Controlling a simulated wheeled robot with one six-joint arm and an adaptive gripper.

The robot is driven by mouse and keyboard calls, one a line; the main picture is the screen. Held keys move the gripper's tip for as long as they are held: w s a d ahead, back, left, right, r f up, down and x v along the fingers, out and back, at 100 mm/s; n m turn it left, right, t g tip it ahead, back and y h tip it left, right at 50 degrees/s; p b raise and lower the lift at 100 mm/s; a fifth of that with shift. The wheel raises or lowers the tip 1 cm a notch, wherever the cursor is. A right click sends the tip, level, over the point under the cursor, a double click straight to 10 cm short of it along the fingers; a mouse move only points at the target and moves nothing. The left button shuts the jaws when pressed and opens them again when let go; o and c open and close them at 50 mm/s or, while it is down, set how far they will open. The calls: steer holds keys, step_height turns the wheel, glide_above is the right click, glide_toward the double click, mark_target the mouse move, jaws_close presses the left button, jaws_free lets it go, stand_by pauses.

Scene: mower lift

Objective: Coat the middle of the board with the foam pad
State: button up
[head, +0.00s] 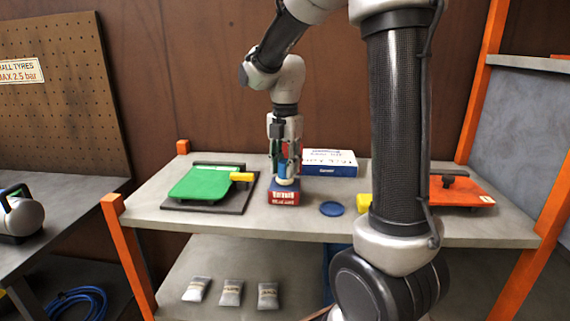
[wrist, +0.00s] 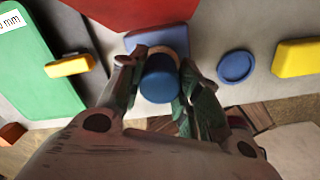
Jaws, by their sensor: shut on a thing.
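A flat green board (head: 206,183) lies on a dark base at the left of the bench; its edge also shows in the wrist view (wrist: 35,70). My gripper (head: 284,165) is at mid-bench, right of the board, pointing down. Its fingers (wrist: 160,85) are shut on a round dark-blue handle (wrist: 158,80), which I take for the foam pad's. A pale, tan rim shows under it. The pad's underside is hidden. The pad is over or on a small red box (head: 283,197) with white lettering; I cannot tell whether they touch.
A yellow block (head: 242,177) sits at the green board's right edge. A white-and-blue box (head: 330,163) stands behind my gripper. A blue disc (head: 331,208) lies to its right, then another yellow block (head: 364,202) and an orange board (head: 462,192). Several small pouches (head: 231,292) lie on the lower shelf.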

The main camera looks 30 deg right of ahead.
mark_target(285, 161)
steer(key=shift+f, duration=0.3)
stand_by(0.9)
steer(key=shift+r, duration=3.55)
